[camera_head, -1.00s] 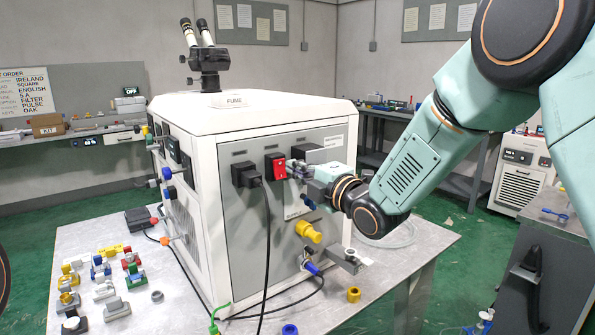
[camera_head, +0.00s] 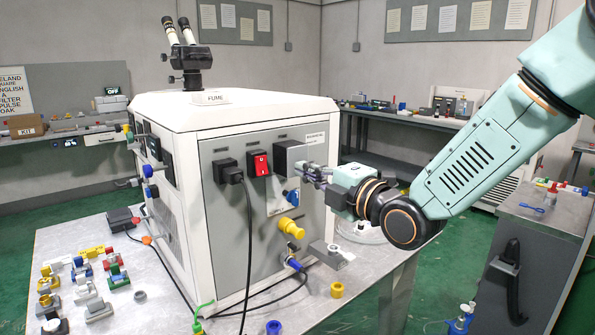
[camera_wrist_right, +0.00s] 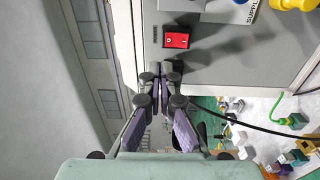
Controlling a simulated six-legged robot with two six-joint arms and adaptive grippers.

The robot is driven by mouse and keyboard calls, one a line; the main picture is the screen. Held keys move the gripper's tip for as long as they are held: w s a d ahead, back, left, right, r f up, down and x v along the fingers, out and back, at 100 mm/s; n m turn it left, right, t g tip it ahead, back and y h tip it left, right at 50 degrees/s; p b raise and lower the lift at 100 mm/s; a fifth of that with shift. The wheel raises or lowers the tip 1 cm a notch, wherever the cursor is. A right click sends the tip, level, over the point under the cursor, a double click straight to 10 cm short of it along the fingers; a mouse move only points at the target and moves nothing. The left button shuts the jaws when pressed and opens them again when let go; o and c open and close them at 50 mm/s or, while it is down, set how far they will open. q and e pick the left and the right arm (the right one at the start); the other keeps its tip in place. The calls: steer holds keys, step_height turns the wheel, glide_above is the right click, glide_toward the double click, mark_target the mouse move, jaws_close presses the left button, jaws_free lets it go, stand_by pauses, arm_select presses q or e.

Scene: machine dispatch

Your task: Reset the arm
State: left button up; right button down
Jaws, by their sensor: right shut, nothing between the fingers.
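My right arm reaches in from the right in the head view. Its gripper (camera_head: 312,174) is shut and empty, in front of the right part of the machine's grey panel. In the right wrist view the gripper's fingers (camera_wrist_right: 162,85) are together with nothing between them. The white machine (camera_head: 210,110) stands on the metal table, with a red switch (camera_head: 257,163), a black plug (camera_head: 230,172), a blue knob (camera_head: 293,197) and a yellow fitting (camera_head: 290,228) on its panel. The red switch also shows in the right wrist view (camera_wrist_right: 176,40). My left gripper is not in view.
The metal table (camera_head: 80,240) holds several coloured fittings at the left. A microscope (camera_head: 187,55) stands on the machine. A grey cabinet (camera_head: 540,215) is at the right.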

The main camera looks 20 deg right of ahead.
steer(key=s+d+f+m+g+h+b, duration=0.1)
steer(key=s+f+m+g, duration=0.25)
steer(key=f+m, duration=0.5)
steer(key=s+f+m+g+h+b, duration=0.15)
steer(key=s+f+m, duration=0.35)
steer(key=f, duration=0.7)
steer(key=s+d+f+m+g+h+b, duration=0.1)
steer(key=s+f+m+g+h, duration=0.2)
steer(key=f+m, duration=0.5)
arm_select(q)
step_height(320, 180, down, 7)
steer(key=b, duration=0.4)
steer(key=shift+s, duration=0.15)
arm_select(e)
steer(key=s+f+g, duration=0.4)
steer(key=s+f, duration=0.8)
steer(key=s, duration=0.3)
steer(key=s+f+g, duration=0.5)
steer(key=s+f, duration=0.8)
steer(key=s, duration=0.2)
steer(key=shift+a+m+h, duration=0.25)
steer(key=shift+m+h, duration=0.1)
steer(key=shift+m, duration=0.1)
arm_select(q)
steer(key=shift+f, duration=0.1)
arm_select(e)
steer(key=shift+s, duration=0.15)
